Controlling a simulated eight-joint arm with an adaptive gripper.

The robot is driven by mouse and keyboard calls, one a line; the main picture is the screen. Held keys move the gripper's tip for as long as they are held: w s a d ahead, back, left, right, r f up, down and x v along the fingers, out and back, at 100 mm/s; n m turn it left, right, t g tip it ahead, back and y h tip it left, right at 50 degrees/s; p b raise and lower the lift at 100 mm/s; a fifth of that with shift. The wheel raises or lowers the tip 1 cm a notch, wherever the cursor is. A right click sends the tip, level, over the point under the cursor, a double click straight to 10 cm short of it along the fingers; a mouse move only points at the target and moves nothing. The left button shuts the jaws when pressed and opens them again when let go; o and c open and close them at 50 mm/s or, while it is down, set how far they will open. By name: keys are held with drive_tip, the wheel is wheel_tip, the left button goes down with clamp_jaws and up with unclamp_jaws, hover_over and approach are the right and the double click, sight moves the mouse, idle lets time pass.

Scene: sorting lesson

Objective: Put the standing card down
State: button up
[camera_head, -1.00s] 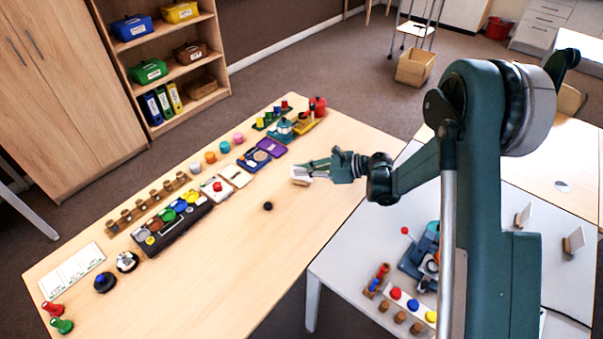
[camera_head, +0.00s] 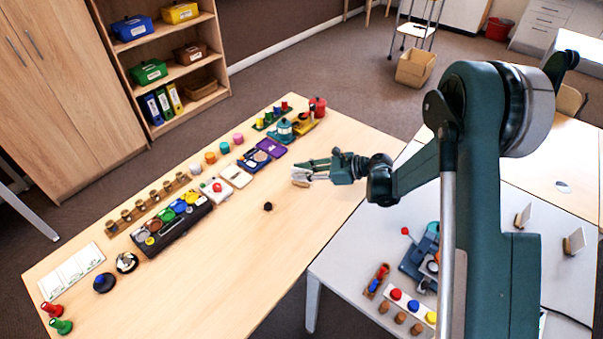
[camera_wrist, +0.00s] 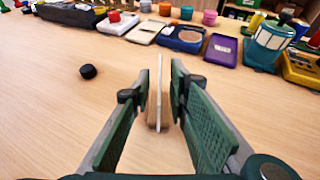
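A thin white card (camera_wrist: 159,85) stands upright, seen edge-on in the wrist view, in a small wooden foot (camera_wrist: 153,118) on the table. The foot also shows in the head view (camera_head: 301,184) under my fingertips. My gripper (camera_wrist: 159,88) is open, with one finger on each side of the card. Narrow gaps show between the card and both fingers. In the head view my gripper (camera_head: 304,173) is low over the wooden table, and its fingers hide most of the card.
A small black knob (camera_head: 268,206) lies on the wooden table (camera_head: 225,275) left of my gripper. A row of trays and coloured pieces, with a white tray (camera_head: 237,177), runs behind it. Two other standing cards, one nearer (camera_head: 574,241), are on the grey table (camera_head: 490,280).

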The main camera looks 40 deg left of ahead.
drive_tip(key=shift+r, duration=0.1)
drive_tip(key=shift+w+d+r, duration=0.1)
drive_tip(key=p+v, duration=0.1)
drive_tip(key=v, duration=1)
drive_tip(key=shift+d+r+p, duration=0.25)
drive_tip(key=shift+d+p, duration=0.05)
drive_tip(key=shift+p, duration=0.1)
drive_tip(key=shift+w, duration=0.1)
idle(0.4)
